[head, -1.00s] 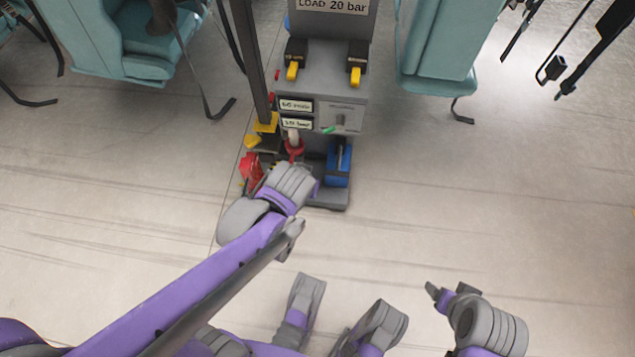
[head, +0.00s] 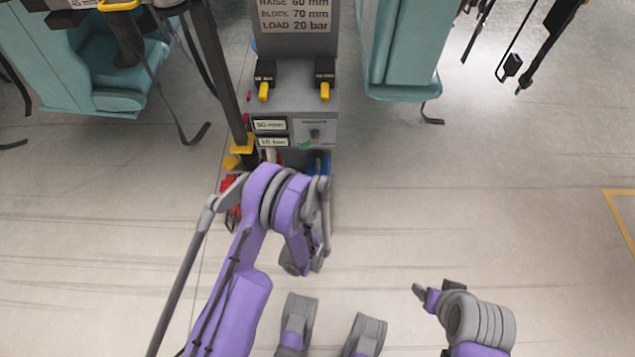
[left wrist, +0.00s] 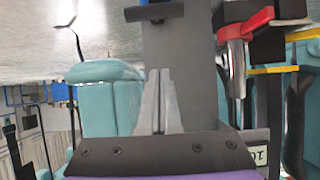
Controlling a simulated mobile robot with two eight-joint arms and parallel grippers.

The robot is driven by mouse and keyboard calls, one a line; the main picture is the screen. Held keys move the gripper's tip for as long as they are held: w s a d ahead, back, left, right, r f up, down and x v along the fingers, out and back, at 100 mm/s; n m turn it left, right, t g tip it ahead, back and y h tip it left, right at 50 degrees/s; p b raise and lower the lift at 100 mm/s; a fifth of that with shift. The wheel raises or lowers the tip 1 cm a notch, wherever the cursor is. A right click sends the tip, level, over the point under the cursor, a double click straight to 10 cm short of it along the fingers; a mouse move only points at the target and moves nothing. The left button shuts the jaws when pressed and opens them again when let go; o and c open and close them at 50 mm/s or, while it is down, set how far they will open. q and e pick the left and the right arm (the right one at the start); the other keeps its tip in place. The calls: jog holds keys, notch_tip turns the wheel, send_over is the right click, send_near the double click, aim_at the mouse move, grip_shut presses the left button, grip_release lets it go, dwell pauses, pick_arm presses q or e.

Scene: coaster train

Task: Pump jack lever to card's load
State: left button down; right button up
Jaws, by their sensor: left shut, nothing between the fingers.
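The card (head: 295,15) on the grey unit reads RAISE 60 mm, BLOCK 70 mm, LOAD 20 bar. Below it are two small readouts; the lower one (head: 273,142) seems to be in bar, its digits blurred. A red part (head: 228,190) and a blue part (head: 318,160) show low on the unit, mostly behind my left arm. I cannot make out the jack lever for certain. In the left wrist view my left gripper (left wrist: 155,75) is shut and empty, before a grey panel. A red part with black (left wrist: 262,24) is to its right. My right gripper (head: 435,290) is over bare floor.
Two yellow-tipped black levers (head: 264,80) (head: 325,80) sit on the unit's top. A dark post (head: 218,70) rises at its left. Teal seats (head: 100,70) (head: 405,50) stand on both sides with straps hanging. The floor right of the unit is free.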

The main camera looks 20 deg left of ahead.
pick_arm(q)
jog(key=p+x, duration=0.1)
jog(key=x, duration=0.4)
jog(key=p+x, duration=0.1)
jog(key=x, duration=0.4)
jog(key=shift+s+d+f, duration=0.1)
jog(key=shift+d+f, duration=0.1)
jog(key=shift+f, duration=0.25)
jog(key=shift+s+d+f, duration=0.25)
jog(key=shift+s+f, duration=0.45)
jog(key=shift+f, duration=0.1)
jog(key=shift+s+d+f, duration=0.15)
jog(key=shift+s+f, duration=0.35)
jog(key=shift+s, duration=0.1)
